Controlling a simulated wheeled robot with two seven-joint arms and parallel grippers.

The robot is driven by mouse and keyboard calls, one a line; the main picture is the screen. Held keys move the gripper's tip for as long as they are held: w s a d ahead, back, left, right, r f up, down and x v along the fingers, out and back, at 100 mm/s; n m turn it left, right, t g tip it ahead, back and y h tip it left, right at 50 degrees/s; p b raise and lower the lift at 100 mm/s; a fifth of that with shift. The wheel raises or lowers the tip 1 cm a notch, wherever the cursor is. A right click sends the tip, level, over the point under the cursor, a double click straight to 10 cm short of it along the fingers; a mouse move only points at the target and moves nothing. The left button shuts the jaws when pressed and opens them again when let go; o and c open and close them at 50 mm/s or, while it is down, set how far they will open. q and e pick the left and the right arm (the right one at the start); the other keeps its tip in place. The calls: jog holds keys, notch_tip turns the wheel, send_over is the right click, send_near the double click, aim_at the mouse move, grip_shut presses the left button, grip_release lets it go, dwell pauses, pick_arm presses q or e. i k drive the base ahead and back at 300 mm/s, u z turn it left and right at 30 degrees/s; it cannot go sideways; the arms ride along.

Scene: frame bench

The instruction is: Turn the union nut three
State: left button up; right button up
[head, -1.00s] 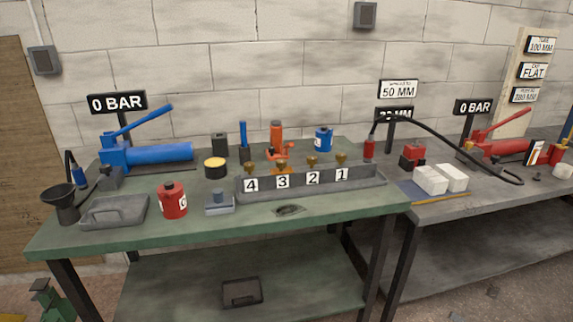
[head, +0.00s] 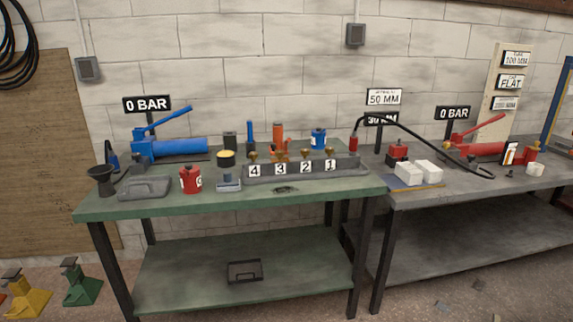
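Several brass fittings stand in a row on a long grey manifold block (head: 352,169) on the green bench, with number plates 4, 3, 2 and 1 from left to right. The fitting (head: 280,155) above plate 3 (head: 280,169) is small and partly merges with the orange jack behind it. I cannot tell which part is the union nut. Neither of my grippers shows in the head view.
The green bench (head: 130,209) also holds a blue hand pump (head: 178,147), red can (head: 190,180), black funnel (head: 101,179) and grey tray (head: 145,188). A grey bench (head: 450,193) with white blocks (head: 409,173) adjoins at right. Jack stands (head: 82,285) sit on the floor at left.

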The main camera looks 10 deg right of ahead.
aim_at(279, 154)
jog(key=z, duration=2.45)
jog(key=i, duration=0.15)
jog(key=u, duration=1.5)
jog(key=i, duration=1.1)
jog(key=u, duration=1.1)
jog(key=i, duration=0.85)
jog(key=u, duration=0.85)
